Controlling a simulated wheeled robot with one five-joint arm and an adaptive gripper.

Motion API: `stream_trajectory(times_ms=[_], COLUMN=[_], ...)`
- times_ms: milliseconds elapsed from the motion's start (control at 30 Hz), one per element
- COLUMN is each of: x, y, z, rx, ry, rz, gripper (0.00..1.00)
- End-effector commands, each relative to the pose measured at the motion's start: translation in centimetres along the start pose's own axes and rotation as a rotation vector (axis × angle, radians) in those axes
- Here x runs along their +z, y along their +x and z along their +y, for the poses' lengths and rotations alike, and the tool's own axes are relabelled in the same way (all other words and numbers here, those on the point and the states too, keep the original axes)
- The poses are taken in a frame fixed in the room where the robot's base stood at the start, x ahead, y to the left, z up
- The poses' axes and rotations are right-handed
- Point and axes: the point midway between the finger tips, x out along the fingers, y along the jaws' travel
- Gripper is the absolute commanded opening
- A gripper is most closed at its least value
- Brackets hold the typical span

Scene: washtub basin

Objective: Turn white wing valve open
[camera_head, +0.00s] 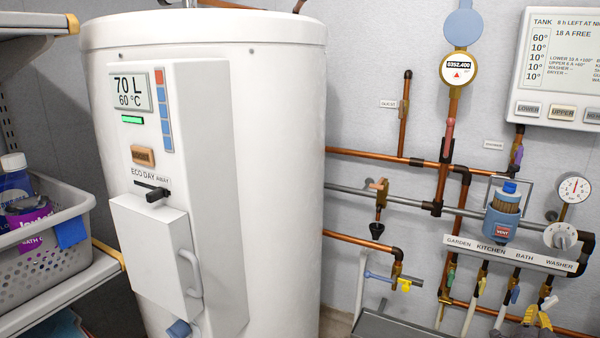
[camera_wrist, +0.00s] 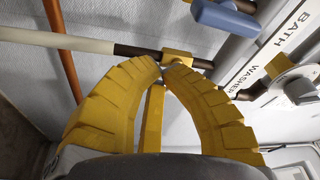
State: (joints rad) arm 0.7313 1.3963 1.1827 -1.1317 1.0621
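A small white wing handle (camera_head: 549,303) shows at the lower right of the head view, below the WASHER label, on the last valve of the row. My gripper (camera_head: 538,315) has yellow fingers right beside and below it. In the wrist view my gripper's ribbed fingers (camera_wrist: 171,70) curve inward, their tips close together at a brass valve body (camera_wrist: 178,58). The white wing is not clearly visible there. It is hidden by or between the fingertips, and I cannot tell whether they grip it.
A blue wing handle (camera_wrist: 225,18) sits close by on the BATH valve. The label strip (camera_head: 510,254) and a white dial (camera_wrist: 299,88) lie above and right. Copper pipes (camera_head: 385,156) cross the wall. The large white tank (camera_head: 285,150) stands left.

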Motion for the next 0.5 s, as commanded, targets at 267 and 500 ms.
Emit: stream_trajectory(times_ms=[267,500], x=[0.26,0.69], y=[-0.07,-0.19], z=[0.12,0.32], rx=[-0.001,-0.003], ry=[0.000,0.000], rz=[-0.002,-0.005], gripper=[0.00,0.00])
